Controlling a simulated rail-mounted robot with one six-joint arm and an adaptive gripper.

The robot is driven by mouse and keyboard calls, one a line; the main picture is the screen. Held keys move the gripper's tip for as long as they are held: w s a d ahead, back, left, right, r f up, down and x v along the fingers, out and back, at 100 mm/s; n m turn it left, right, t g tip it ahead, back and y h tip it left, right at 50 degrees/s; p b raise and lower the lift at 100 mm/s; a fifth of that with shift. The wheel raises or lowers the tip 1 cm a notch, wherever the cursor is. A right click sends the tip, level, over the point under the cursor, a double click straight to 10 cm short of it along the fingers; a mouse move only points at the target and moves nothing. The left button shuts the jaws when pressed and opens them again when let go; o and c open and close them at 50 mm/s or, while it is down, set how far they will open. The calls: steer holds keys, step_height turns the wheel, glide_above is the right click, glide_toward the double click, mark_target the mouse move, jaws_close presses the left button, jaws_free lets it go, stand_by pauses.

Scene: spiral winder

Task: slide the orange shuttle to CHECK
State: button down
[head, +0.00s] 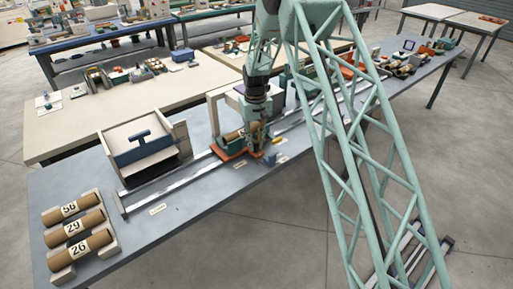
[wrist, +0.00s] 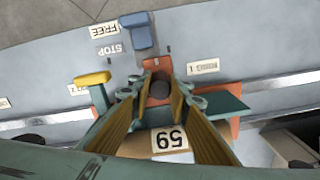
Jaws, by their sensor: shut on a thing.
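The orange shuttle (head: 230,153) sits on the long metal rail (head: 168,185) near the middle of the bench. In the wrist view its orange plate (wrist: 157,64) shows beside a teal part, with a brown tube labelled 59 (wrist: 168,140) lying on it. My gripper (head: 258,152) is down at the shuttle. In the wrist view my gripper's (wrist: 159,92) two brass-coloured fingers close around a dark round knob (wrist: 159,89) on the shuttle. The fingers hide part of the shuttle and tube. I cannot read a CHECK label in either view.
A blue lever (wrist: 138,32) stands by FREE and STOP labels; a yellow-topped lever (wrist: 93,79) is near my fingers. Numbered tubes (head: 75,228) rest at the left end. The left rail stretch looks clear.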

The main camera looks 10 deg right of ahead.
steer(key=shift+w+d, duration=0.35)
steer(key=shift+d, duration=0.2)
steer(key=shift+w+d, duration=0.3)
steer(key=shift+d, duration=0.25)
steer(key=c, duration=2.4)
jaws_free()
steer(key=shift+a, duration=0.1)
